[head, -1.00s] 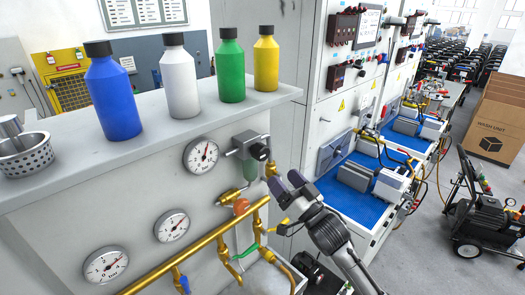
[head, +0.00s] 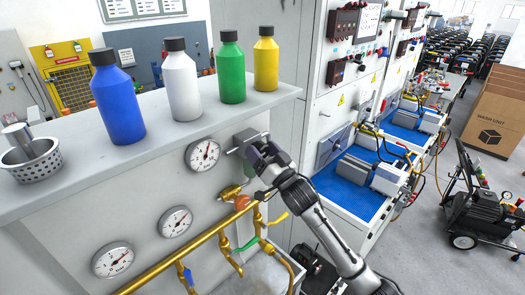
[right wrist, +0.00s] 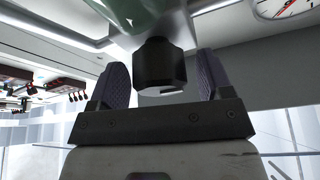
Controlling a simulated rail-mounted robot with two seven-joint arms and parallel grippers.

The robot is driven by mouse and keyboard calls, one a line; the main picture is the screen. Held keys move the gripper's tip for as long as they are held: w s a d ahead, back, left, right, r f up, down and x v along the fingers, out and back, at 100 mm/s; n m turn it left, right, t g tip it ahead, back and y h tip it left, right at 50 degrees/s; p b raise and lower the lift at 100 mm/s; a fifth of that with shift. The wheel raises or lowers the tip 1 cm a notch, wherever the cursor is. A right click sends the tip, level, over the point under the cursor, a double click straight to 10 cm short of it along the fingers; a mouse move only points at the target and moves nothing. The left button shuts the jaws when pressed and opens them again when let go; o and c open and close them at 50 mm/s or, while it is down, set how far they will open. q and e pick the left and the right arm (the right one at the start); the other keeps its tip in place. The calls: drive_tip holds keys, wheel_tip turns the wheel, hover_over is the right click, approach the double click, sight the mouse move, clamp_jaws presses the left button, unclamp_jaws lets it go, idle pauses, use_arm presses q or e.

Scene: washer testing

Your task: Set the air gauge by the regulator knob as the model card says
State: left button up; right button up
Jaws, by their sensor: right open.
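The regulator (head: 243,138) is a grey block on the panel, mostly hidden behind my right gripper in the head view. Its black knob (right wrist: 160,65) shows in the right wrist view, between the two open fingers, with a visible gap on each side. My right gripper (head: 257,153) is at the regulator and open. The upper gauge (head: 203,155), just left of the regulator, has a white dial and a red needle; part of a dial (right wrist: 285,6) shows in the wrist view. I cannot read its figures. No model card is readable. My left gripper is out of view.
Two more gauges (head: 175,221) (head: 113,259) sit lower left. A brass pipe (head: 190,251) with valves runs below. Blue, white, green and yellow bottles (head: 181,85) and a perforated metal cup (head: 31,160) stand on the shelf above. Blue-topped benches (head: 348,187) lie to the right.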

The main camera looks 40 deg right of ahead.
drive_tip(key=c, duration=0.9)
drive_tip(key=shift+n, duration=0.4)
drive_tip(key=n+y, duration=0.2)
drive_tip(key=n, duration=0.1)
drive_tip(key=n+y, duration=0.1)
drive_tip(key=n, duration=0.1)
drive_tip(key=n+y+p, duration=0.1)
drive_tip(key=n+y, duration=0.1)
drive_tip(key=n, duration=0.1)
drive_tip(key=shift+n+g, duration=0.3)
drive_tip(key=n+g+y+p, duration=0.1)
drive_tip(key=n+y, duration=0.1)
drive_tip(key=n, duration=0.2)
drive_tip(key=shift+r, duration=0.1)
drive_tip(key=shift+n+g+y+p, duration=0.45)
drive_tip(key=shift+n+g+y, duration=0.05)
drive_tip(key=shift+n, duration=1.4)
